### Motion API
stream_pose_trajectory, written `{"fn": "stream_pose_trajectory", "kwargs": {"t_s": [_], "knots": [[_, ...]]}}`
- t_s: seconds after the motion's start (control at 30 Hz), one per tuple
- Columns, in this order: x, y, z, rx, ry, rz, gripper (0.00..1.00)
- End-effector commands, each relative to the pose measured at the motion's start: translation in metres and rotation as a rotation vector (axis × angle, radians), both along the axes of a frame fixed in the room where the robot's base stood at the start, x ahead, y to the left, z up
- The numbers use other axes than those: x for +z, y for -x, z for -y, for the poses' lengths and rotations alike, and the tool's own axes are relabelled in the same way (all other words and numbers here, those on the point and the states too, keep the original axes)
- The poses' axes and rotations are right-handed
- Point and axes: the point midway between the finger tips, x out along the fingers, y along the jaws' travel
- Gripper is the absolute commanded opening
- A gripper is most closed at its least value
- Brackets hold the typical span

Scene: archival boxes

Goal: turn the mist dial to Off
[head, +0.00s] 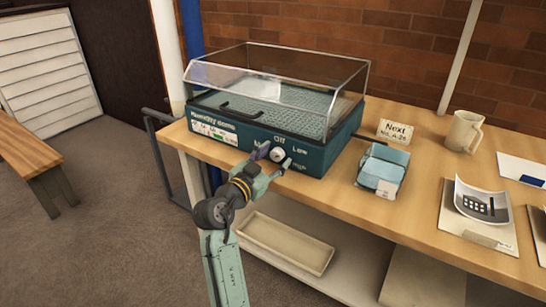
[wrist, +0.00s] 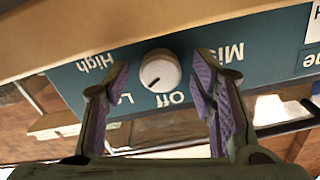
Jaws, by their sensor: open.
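The mist dial (head: 277,155) is a round white knob on the teal front panel of the humidity chamber (head: 313,160). In the wrist view the dial (wrist: 160,70) appears upside down with its labels. Its dark mark points down and slightly left there, seemingly between Off (wrist: 170,99) and Low (wrist: 124,98). High is at the upper left. My gripper (head: 273,157) is open in front of the panel. In the wrist view its purple-padded fingers (wrist: 161,74) stand either side of the dial, with visible gaps; depth to the knob is hard to tell.
A clear lid (head: 285,70) with a black handle covers the chamber. A blue box (head: 381,172), a sign (head: 394,131), a mug (head: 464,131) and papers stand right on the wooden bench (head: 340,205). A tray (head: 285,243) lies on the shelf below.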

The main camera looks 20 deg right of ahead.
Motion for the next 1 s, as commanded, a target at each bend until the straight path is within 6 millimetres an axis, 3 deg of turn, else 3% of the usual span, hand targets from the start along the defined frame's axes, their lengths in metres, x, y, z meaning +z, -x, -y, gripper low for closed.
{"fn": "stream_pose_trajectory", "kwargs": {"t_s": [0.17, 0.87, 1.0], "knots": [[0.0, 0.0, -0.0003, 0.0, 0.0, 0.0, 0.5], [0.0001, 0.0001, -0.0007, 0.001, 0.0, 0.0, 0.03], [0.0001, 0.0001, -0.0007, 0.0, 0.002, -0.003, 0.03]]}}
